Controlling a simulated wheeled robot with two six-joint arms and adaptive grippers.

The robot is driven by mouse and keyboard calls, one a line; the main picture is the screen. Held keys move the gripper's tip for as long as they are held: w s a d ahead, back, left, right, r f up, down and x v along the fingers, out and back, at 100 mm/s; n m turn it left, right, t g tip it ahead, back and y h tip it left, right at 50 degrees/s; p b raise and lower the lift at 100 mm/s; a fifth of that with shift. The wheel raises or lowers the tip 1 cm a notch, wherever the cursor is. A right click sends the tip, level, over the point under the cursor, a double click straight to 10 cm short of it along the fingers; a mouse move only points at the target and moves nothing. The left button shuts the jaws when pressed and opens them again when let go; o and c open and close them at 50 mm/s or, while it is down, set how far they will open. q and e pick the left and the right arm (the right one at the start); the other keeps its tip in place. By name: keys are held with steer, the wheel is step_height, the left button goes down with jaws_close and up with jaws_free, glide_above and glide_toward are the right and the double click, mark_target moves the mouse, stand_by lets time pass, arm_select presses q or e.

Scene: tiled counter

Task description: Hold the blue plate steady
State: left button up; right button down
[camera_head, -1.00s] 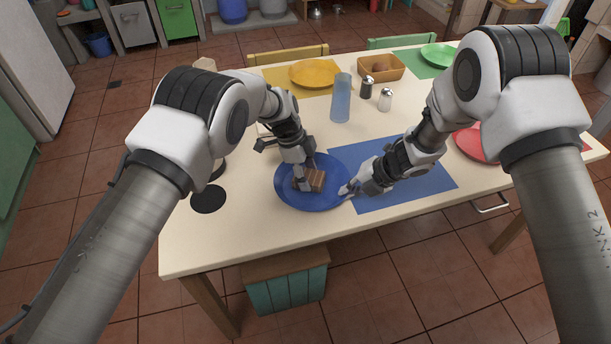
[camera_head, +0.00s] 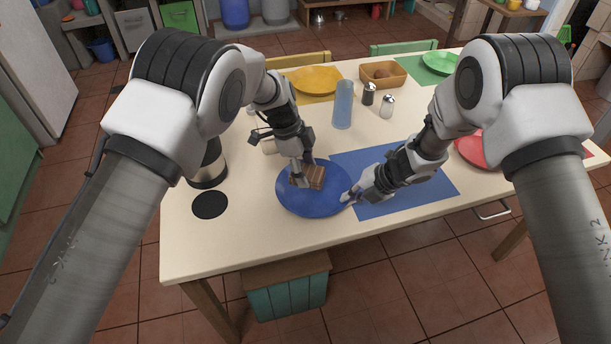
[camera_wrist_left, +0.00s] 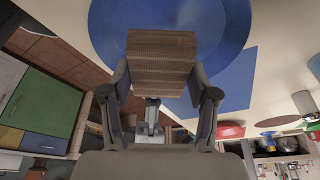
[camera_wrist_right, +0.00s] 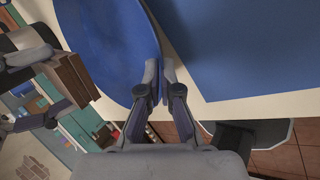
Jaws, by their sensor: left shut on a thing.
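The blue plate (camera_head: 318,203) lies at the table's near side, left of the blue placemat (camera_head: 425,190). It also shows in the left wrist view (camera_wrist_left: 225,30) and right wrist view (camera_wrist_right: 105,40). My right gripper (camera_head: 350,197) is at the plate's right rim. Its fingertips (camera_wrist_right: 160,70) are close together with the rim between them. My left gripper (camera_head: 303,180) is shut on a brown ridged block (camera_head: 316,177), which also shows in the left wrist view (camera_wrist_left: 161,62). The block is over the plate's far part; I cannot tell if it touches.
A blue glass (camera_head: 343,105), pepper shaker (camera_head: 368,94) and salt shaker (camera_head: 387,106) stand behind. A yellow plate (camera_head: 313,80), bread basket (camera_head: 383,74), green plate (camera_head: 440,62) and red plate (camera_head: 472,150) are farther around. A black coaster (camera_head: 210,204) lies left.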

arm_select(q)
steer(key=shift+r, duration=1.1)
arm_select(e)
steer(key=c, duration=1.2)
jaws_free()
steer(key=shift+c, duration=0.2)
steer(key=shift+r, duration=0.1)
steer(key=v, duration=1.1)
steer(key=shift+d+r, duration=0.25)
steer(key=shift+r, duration=0.05)
arm_select(q)
steer(key=shift+d+f, duration=0.1)
arm_select(e)
steer(key=shift+s, duration=0.1)
